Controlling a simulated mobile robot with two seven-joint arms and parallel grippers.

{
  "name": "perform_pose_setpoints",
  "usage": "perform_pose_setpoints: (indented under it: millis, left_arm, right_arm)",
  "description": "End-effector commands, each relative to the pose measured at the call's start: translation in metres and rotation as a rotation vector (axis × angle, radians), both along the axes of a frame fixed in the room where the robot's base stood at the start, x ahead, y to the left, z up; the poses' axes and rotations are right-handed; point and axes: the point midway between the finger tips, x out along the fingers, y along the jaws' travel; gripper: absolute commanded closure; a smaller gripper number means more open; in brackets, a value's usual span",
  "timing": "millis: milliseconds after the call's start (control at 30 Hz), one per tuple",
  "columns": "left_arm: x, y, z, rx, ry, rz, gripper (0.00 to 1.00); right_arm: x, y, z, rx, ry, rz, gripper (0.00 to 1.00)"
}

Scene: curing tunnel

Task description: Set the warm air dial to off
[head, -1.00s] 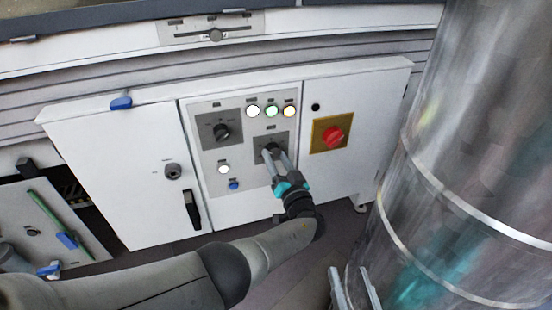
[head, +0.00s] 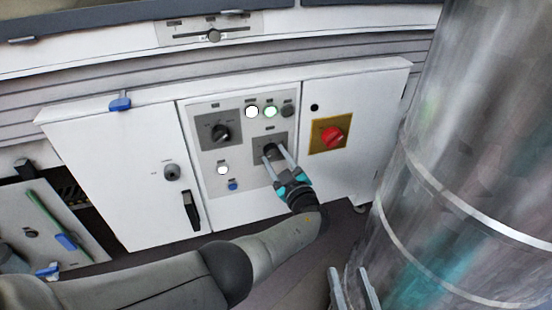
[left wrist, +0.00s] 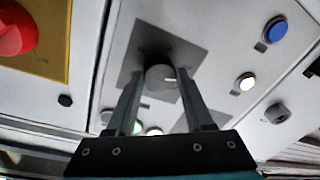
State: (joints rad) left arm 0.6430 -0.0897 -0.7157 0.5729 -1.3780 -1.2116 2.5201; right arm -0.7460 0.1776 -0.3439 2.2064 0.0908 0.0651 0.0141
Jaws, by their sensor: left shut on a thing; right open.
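A round black dial (head: 270,150) sits on a grey square plate on the white control cabinet. My left gripper (head: 276,154) is shut on this dial, one finger on each side. In the left wrist view the dial (left wrist: 160,76) is between the two fingers (left wrist: 158,92), with a short pale mark on its face. Its label is too small to read. Another black dial (head: 221,132) on a grey plate is up and to the left, untouched. My right gripper (head: 354,287) is open and empty at the bottom of the head view.
Above the held dial, a white lamp (head: 252,112) and a green lamp (head: 270,111) are lit; a third lamp (head: 288,110) is dark. A red rotary switch (head: 332,137) is close on the right. A large metal cylinder (head: 460,170) fills the right side.

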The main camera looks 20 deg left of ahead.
Motion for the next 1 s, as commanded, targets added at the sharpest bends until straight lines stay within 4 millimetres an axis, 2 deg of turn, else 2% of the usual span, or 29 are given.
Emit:
perform_pose_setpoints:
  millis: [400, 967, 1000]
  left_arm:
    - [0.0013, 0.0014, 0.0024, -0.167, -0.118, 0.001, 1.0]
    - [0.0014, 0.0012, 0.0025, -0.195, -0.136, 0.001, 1.0]
    - [0.0014, 0.0012, 0.0025, -0.195, -0.136, 0.001, 0.47]
  right_arm:
    - [0.0, 0.0, 0.0002, 0.0, 0.0, 0.0, 0.5]
    - [0.0001, 0.0, 0.0002, 0.0, -0.001, 0.0, 0.5]
    - [0.0001, 0.0, 0.0003, 0.0, -0.001, 0.0, 0.5]
